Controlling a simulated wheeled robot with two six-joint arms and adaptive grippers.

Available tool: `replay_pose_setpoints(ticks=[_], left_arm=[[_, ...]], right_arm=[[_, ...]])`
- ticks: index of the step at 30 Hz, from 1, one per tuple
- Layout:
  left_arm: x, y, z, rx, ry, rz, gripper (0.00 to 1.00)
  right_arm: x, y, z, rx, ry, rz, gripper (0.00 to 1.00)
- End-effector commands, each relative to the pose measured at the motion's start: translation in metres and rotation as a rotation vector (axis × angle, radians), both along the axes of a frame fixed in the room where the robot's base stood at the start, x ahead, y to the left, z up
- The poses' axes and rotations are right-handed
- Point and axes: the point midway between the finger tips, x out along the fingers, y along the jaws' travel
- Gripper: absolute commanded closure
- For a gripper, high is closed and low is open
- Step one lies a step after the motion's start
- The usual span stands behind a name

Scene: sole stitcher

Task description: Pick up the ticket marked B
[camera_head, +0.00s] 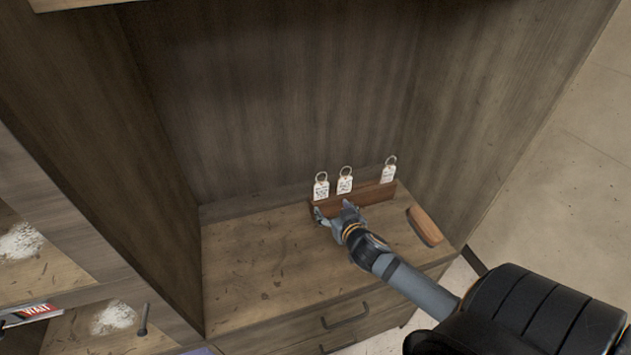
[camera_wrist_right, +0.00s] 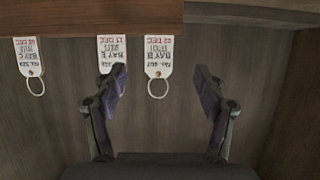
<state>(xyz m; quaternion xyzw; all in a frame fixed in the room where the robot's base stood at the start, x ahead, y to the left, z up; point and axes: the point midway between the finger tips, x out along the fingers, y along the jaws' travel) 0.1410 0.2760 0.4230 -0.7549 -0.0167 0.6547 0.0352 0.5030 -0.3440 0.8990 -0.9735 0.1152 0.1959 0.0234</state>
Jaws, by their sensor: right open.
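Three white tickets with metal rings stand upright along a wooden block (camera_head: 370,194): a left ticket (camera_head: 321,189), a middle ticket (camera_head: 344,186) and a right ticket (camera_head: 388,175). In the right wrist view they appear upside down and in reversed order: left ticket (camera_wrist_right: 158,58), middle ticket (camera_wrist_right: 111,50), right ticket (camera_wrist_right: 29,56). The print is too small to tell surely which is marked B. My right gripper (camera_head: 334,210) is open in front of the left and middle tickets. In its wrist view, the left ticket shows between the fingers (camera_wrist_right: 161,88); one finger overlaps the middle ticket's edge.
The block stands at the back of a wooden cabinet top (camera_head: 260,260) between tall panels. A brown wooden piece (camera_head: 425,226) lies to its right. The cabinet top's left part is clear. Drawers with dark handles (camera_head: 345,317) are below.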

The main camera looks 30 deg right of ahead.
Motion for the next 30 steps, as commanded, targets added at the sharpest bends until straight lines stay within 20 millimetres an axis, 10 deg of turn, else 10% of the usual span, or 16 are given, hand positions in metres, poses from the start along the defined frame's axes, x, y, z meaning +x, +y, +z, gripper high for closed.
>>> replay_pose_setpoints(ticks=[10, 21, 30], left_arm=[[-0.057, 0.004, -0.005, 0.004, 0.083, 0.002, 0.6], [-0.018, 0.003, 0.004, 0.004, 0.024, -0.001, 0.6], [-0.032, 0.003, 0.004, 0.004, 0.046, 0.0, 0.6]], right_arm=[[0.039, -0.01, -0.017, 0.003, -0.001, -0.003, 0.28], [0.068, -0.018, -0.025, 0.003, -0.001, -0.002, 0.28], [0.095, -0.024, -0.039, 0.001, 0.001, 0.001, 0.28]])
